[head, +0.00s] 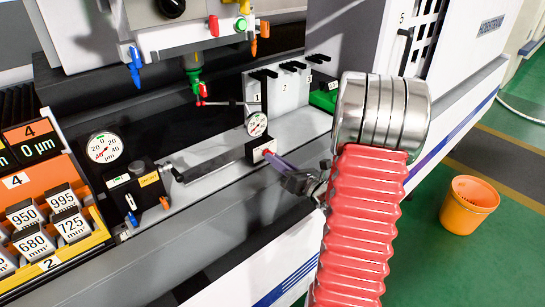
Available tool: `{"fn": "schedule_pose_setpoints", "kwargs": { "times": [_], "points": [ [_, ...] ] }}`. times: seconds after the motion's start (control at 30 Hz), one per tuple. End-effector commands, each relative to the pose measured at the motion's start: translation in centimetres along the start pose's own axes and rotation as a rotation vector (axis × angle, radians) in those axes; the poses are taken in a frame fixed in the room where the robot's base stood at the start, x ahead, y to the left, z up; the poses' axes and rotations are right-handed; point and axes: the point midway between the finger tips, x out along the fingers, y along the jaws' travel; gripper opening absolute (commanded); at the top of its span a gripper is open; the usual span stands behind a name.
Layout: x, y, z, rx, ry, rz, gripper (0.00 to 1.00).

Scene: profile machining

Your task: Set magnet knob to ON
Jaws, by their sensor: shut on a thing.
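A dial gauge (257,125) stands on a dark magnet base (256,152) on the light machine bed, near the middle of the head view. The base has a pale front face with a small red mark, where the magnet knob sits. My gripper (273,160) reaches in from the lower right, its narrow purplish fingers touching this face. It is shut on the magnet knob, which the fingertips mostly hide. The knob's ON or OFF setting cannot be read.
A grey bar (210,162) lies left of the base. Numbered plates (290,87) stand behind it. A black lever box (138,190) and an orange block tray (97,238) are at left. An orange bucket (467,204) stands on the green floor at right.

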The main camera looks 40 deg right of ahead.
Motion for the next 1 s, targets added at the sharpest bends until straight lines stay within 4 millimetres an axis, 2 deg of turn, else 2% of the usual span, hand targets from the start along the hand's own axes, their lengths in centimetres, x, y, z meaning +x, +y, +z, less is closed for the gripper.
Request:
{"fn": "schedule_pose_setpoints", "kwargs": {
  "times": [0.27,0.77,0.8,1.0],
  "points": [
    [-0.04,0.10,-0.36,0.024,0.008,0.001,0.00],
    [-0.04,0.17,-0.35,0.376,0.008,0.001,0.00],
    [-0.04,0.17,-0.35,0.371,0.008,0.001,0.14],
    [-0.02,0.10,-0.17,0.367,0.004,0.000,0.28]
  ]
}}
